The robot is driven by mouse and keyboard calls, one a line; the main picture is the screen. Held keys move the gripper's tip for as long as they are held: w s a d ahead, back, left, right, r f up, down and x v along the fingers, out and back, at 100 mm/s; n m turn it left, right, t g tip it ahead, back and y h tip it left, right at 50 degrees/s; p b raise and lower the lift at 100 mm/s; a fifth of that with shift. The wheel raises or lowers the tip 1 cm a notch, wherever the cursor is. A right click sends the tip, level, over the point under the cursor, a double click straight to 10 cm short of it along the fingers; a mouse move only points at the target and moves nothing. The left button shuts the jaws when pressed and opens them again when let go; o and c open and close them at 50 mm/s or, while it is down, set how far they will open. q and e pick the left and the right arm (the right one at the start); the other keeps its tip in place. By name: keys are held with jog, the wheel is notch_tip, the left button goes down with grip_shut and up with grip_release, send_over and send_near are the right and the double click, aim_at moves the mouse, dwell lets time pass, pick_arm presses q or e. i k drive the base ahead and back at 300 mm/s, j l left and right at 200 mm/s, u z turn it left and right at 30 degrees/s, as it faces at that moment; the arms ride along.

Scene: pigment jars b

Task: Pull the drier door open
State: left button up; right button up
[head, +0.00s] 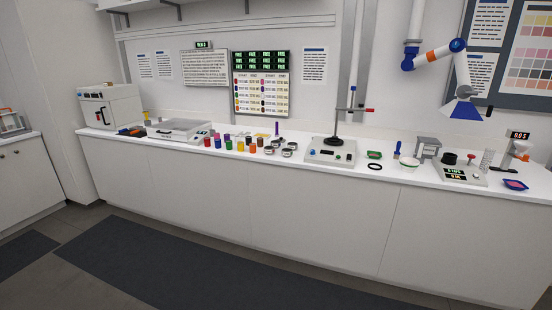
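The drier appears to be the white box (108,104) at the left end of the long white counter (400,178). Its front faces the room and carries a dark handle (103,116). Small coloured marks show near the top of its front. The door looks shut, flush with the box; any gap is too small to tell. Neither of my grippers is in the head view, so nothing of mine is near the drier.
Dark tools (132,131) lie on the counter just right of the drier. A flat tray-like device (181,129), several coloured jars (240,143) and a stirrer stand (331,148) follow rightward. The floor in front is clear, with a dark mat (200,265).

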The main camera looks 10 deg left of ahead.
aim_at(89, 108)
jog(key=i+j+u, duration=0.25)
jog(key=i+u, duration=0.95)
jog(key=i, duration=0.15)
jog(key=i+l+u, duration=0.2)
jog(key=i+u, duration=0.2)
jog(key=i+l+u, duration=0.45)
jog(key=i+j+u, duration=0.15)
jog(key=i+j, duration=0.15)
jog(key=i, duration=0.55)
jog(key=i+j+u, duration=0.15)
jog(key=i, duration=0.7)
jog(key=i+j+u, duration=0.15)
jog(key=i, duration=0.75)
jog(key=i+l+z, duration=0.25)
jog(key=i, duration=0.75)
jog(key=i+j+z, duration=0.25)
jog(key=i, duration=0.7)
jog(key=i+l, duration=0.05)
jog(key=l, duration=0.05)
